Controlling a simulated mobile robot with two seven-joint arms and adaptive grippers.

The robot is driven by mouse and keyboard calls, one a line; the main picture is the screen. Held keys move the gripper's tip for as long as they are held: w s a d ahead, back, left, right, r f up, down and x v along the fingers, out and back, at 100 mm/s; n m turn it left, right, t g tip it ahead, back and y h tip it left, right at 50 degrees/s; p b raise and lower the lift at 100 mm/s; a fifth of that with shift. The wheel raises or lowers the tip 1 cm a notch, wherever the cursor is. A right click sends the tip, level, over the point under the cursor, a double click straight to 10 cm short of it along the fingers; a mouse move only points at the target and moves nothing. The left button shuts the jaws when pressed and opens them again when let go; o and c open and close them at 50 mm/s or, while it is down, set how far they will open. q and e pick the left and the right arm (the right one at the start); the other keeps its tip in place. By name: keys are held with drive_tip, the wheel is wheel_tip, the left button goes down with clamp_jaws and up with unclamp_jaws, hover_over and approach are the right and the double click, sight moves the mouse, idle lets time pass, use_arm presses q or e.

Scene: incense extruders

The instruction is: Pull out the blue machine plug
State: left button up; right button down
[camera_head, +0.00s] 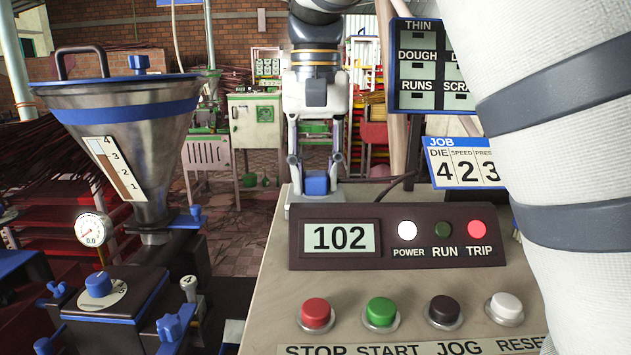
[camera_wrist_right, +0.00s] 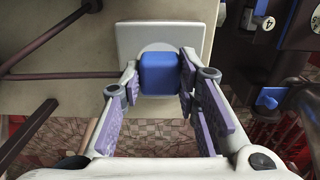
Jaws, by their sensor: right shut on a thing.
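The blue plug (camera_head: 316,183) sits behind the display panel at the back left of the control console. In the right wrist view the blue plug (camera_wrist_right: 159,74) is against a pale square socket plate (camera_wrist_right: 207,40). My right gripper (camera_head: 317,172) reaches down to it from above, with its two fingers on either side of the plug. In the right wrist view my right gripper (camera_wrist_right: 160,88) is shut on the plug. The plug's prongs are hidden, and I see no gap between plug and plate. My left gripper is not in view.
The display panel (camera_head: 290,240) reads 102, with a white POWER lamp, a dark RUN lamp and a red TRIP lamp. Several push buttons line the console's front. A metal hopper (camera_head: 150,140) with a blue band stands at left. A job sign (camera_head: 462,162) stands at right.

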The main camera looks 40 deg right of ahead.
sight(316, 173)
drive_tip(key=shift+r, duration=3)
